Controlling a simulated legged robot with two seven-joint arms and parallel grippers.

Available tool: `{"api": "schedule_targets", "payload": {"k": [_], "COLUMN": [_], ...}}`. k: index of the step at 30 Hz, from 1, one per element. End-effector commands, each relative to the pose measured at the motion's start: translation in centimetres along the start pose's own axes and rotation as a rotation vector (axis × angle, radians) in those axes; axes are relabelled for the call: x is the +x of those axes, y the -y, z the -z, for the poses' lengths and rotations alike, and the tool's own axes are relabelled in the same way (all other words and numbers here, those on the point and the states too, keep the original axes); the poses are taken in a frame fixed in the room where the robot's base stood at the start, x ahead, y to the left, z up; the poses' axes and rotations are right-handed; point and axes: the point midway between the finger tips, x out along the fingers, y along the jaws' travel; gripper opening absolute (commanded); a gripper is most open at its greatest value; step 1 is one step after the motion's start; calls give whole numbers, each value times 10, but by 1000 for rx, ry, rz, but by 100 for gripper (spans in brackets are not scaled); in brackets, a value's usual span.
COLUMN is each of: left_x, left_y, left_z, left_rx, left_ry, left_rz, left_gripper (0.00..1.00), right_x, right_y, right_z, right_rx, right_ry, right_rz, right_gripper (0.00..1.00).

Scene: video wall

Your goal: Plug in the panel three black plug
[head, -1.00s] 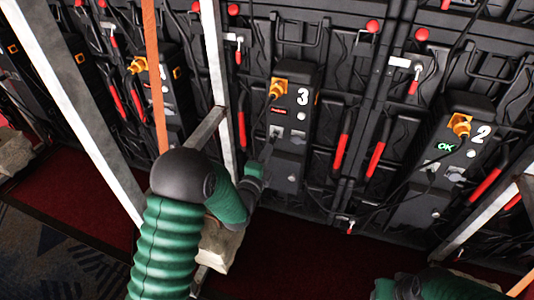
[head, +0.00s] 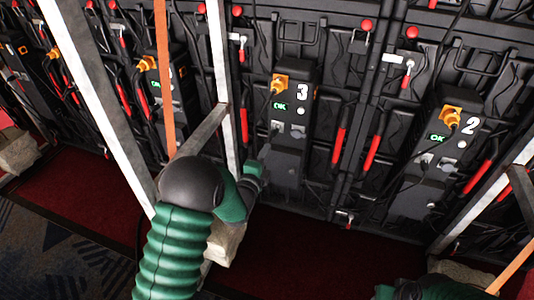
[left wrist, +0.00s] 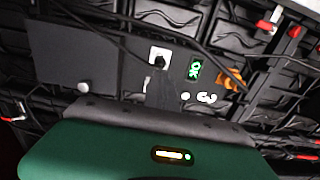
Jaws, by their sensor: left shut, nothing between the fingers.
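Panel three (head: 290,165) is a dark box marked with a white 3, right of centre in the head view. Its small display (head: 279,106) shows a green OK, which also shows in the left wrist view (left wrist: 196,69). The black plug (left wrist: 159,62) sits in the panel's white socket in the left wrist view; in the head view the socket (head: 276,126) is small. My left gripper (head: 265,153) is shut and empty, just below and left of that socket. Its dark fingers partly hide the panel in the left wrist view. My right gripper is not visible; only part of that arm shows at bottom right.
An orange connector (head: 279,83) with a cable is above the display. Panel two (head: 425,185) at right also shows OK. Metal beams (head: 92,100) and an orange strap (head: 165,75) stand at left near my arm. Red handles (head: 341,137) line the wall.

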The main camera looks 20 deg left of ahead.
Motion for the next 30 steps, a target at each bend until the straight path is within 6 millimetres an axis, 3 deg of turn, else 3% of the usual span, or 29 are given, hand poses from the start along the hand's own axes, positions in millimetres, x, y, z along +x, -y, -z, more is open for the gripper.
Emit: {"api": "schedule_targets", "payload": {"k": [3, 15, 30], "left_x": [-20, -89, -96], "left_y": [3, 1, 0], "left_z": [1, 1, 1], "left_rx": [0, -1, 0], "left_ry": [-1, -2, -1], "left_rz": [-6, -6, -3], "left_gripper": [0, 0, 0], "right_x": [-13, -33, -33], "right_y": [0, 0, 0], "right_z": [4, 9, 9], "right_rx": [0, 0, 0], "right_ry": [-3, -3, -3], "right_rz": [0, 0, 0], "right_gripper": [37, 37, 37]}}
